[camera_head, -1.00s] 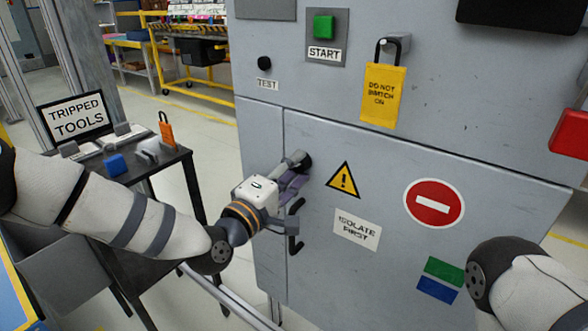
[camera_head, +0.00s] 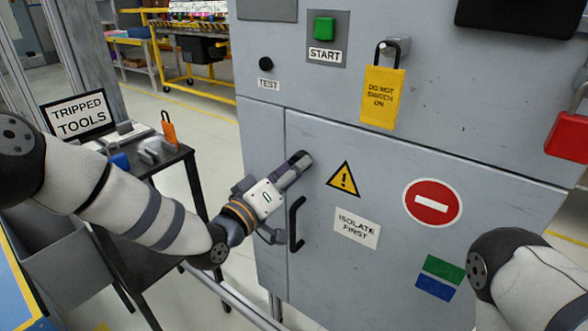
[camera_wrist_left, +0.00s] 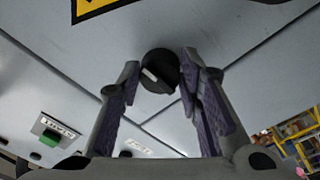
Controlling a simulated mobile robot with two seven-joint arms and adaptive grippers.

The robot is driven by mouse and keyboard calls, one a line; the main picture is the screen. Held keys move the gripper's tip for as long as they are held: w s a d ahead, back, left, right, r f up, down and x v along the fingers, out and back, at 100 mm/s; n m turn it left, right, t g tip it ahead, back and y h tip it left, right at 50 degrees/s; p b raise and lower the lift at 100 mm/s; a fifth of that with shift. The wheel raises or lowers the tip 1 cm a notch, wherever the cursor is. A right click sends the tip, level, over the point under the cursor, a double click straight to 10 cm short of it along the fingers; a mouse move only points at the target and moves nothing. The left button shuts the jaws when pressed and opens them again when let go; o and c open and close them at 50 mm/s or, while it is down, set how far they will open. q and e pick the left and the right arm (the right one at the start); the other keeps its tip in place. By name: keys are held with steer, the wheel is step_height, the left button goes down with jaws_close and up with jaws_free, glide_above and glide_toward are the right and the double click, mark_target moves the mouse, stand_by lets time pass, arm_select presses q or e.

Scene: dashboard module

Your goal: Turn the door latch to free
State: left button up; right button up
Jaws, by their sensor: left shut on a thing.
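The door latch is a round black knob with a white mark, on the grey cabinet door (camera_head: 390,160). In the left wrist view the latch (camera_wrist_left: 160,72) sits between the two purple-padded fingers, its white mark slanted. My left gripper (camera_head: 294,166) reaches the latch from the lower left in the head view, where its fingers cover most of the knob. It is shut on the latch, though a gap seems to show beside one finger in the wrist view (camera_wrist_left: 158,78). My right gripper is out of view; only part of my right arm shows.
A black door handle (camera_head: 296,224) stands just below the left gripper. A yellow tag (camera_head: 381,97) hangs on a padlock above, and a red padlock (camera_head: 568,135) is at the right edge. A dark table with tools (camera_head: 175,160) stands left of the cabinet.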

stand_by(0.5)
arm_select(q)
steer(key=o, duration=1.2)
steer(key=v, duration=1.2)
steer(key=shift+r, duration=0.1)
